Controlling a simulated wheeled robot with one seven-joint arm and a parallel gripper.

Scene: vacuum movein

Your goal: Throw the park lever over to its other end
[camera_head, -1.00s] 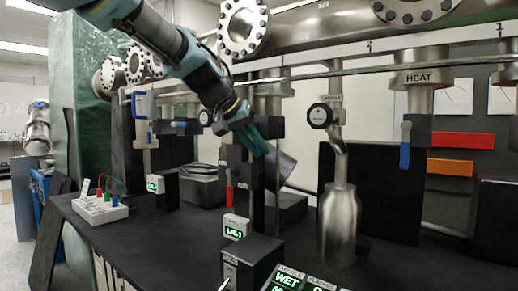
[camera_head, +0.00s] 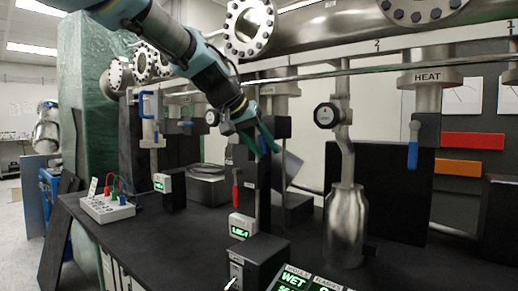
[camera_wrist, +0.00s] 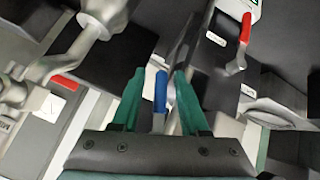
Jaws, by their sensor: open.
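My gripper (camera_head: 266,140) reaches down from the upper left to the black valve column in the middle of the manifold. In the wrist view its two green fingers (camera_wrist: 158,76) are apart. A blue lever handle (camera_wrist: 160,90) shows between them; I cannot tell whether either finger touches it. A red lever (camera_wrist: 243,35) stands to the upper right in the wrist view, outside the fingers. A red lever (camera_head: 236,187) also shows below my gripper in the head view. No readable label shows which lever is the park lever.
A black box (camera_head: 258,260) with a small toggle and a green-lit display (camera_head: 242,226) stand at the bench front. A steel flask (camera_head: 345,225) and a blue-handled valve (camera_head: 413,145) are to the right.

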